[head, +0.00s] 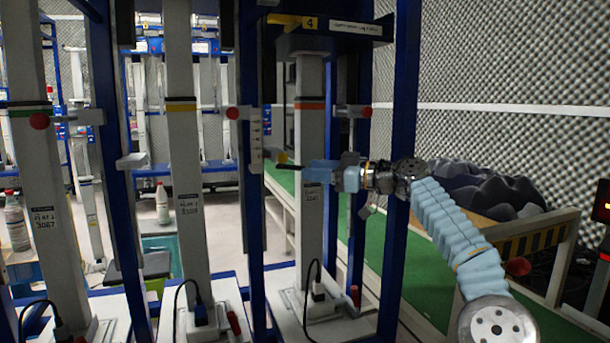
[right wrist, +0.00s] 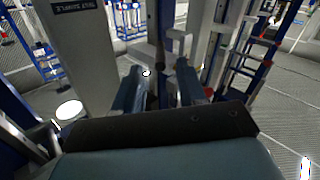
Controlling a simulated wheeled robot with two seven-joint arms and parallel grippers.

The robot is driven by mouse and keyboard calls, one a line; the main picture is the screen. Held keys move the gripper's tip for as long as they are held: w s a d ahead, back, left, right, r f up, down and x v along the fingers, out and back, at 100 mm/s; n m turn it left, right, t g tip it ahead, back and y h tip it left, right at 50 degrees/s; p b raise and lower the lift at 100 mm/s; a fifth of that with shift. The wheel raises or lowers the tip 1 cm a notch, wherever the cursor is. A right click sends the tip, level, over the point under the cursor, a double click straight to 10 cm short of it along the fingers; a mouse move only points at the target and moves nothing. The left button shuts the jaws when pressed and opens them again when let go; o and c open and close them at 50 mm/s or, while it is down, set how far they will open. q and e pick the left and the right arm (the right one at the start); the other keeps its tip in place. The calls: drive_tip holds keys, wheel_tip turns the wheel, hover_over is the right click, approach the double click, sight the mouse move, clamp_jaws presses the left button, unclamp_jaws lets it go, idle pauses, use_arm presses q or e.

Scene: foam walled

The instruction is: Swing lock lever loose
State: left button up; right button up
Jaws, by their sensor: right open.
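A grey column (head: 311,150) with an orange band stands in a blue frame under the yellow number 4 plate. Grey latch parts with red ball knobs (head: 233,113) (head: 362,112) sit on both sides of it. My right gripper (head: 288,166) reaches in from the right, level across the column, towards a pale grey bracket (head: 257,156) on the left post. In the right wrist view the two dark blue fingers (right wrist: 160,80) are apart, with a grey bracket-like part (right wrist: 172,45) just beyond and between them. Which part is the lock lever, and whether a finger touches it, I cannot tell. My left gripper is out of view.
Similar grey columns (head: 182,160) (head: 42,170) stand to the left, with blue posts between. A black cable (head: 308,270) loops at the column's foot. A green strip (head: 425,285) and a wooden bin of dark lumps (head: 475,190) lie to the right.

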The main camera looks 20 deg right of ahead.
drive_tip(key=b+v, duration=0.2)
drive_tip(key=v, duration=0.8)
drive_tip(key=shift+c, duration=0.4)
